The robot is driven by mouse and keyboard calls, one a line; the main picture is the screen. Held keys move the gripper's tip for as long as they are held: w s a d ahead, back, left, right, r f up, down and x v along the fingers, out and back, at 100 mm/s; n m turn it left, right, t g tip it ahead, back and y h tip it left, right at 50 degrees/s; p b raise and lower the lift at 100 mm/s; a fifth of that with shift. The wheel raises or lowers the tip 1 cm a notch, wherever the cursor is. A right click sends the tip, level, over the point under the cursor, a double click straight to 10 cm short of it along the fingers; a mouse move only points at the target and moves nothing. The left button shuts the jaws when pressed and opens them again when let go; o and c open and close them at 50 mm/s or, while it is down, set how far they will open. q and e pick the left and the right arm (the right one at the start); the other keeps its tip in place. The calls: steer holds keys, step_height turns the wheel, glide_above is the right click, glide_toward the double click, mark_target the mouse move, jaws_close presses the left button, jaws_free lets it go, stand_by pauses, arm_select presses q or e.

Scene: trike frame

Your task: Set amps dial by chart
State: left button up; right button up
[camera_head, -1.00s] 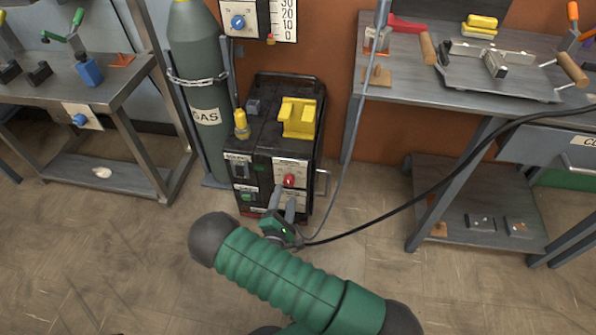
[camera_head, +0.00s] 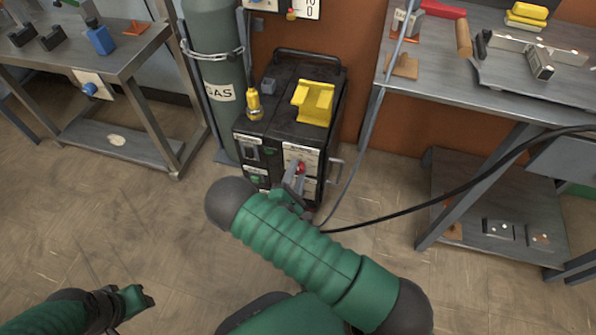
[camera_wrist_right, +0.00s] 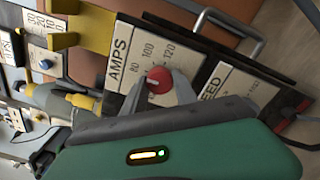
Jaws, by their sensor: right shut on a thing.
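The amps dial is a red round knob (camera_wrist_right: 159,80) on a white panel (camera_wrist_right: 140,62) marked AMPS, with 80, 100 and 120 around it in the right wrist view. A pale mark on the knob is too small to read surely. The panel is on the front of the black welder (camera_head: 284,110). My right gripper (camera_wrist_right: 160,88) is shut on the red knob, one finger on each side; in the head view this gripper (camera_head: 295,180) reaches the welder's front. My left gripper (camera_head: 146,298) is low at left, away from the welder, with its finger gap unclear. No chart is readable.
A grey GAS cylinder (camera_head: 214,75) stands left of the welder. A yellow holder (camera_head: 315,102) is on its top. A black cable (camera_head: 400,208) runs right. Metal benches stand at left (camera_head: 75,58) and right (camera_head: 465,95).

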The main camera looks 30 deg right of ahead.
steer(key=shift+d, duration=0.1)
steer(key=shift+c, duration=1.1)
jaws_close()
steer(key=shift+s+f+m+p, duration=0.15)
steer(key=shift+m+p, duration=1.85)
steer(key=shift+m, duration=2.45)
steer(key=shift+s+f+m+p, duration=0.1)
steer(key=shift+m+p, duration=1.85)
steer(key=shift+m, duration=2.5)
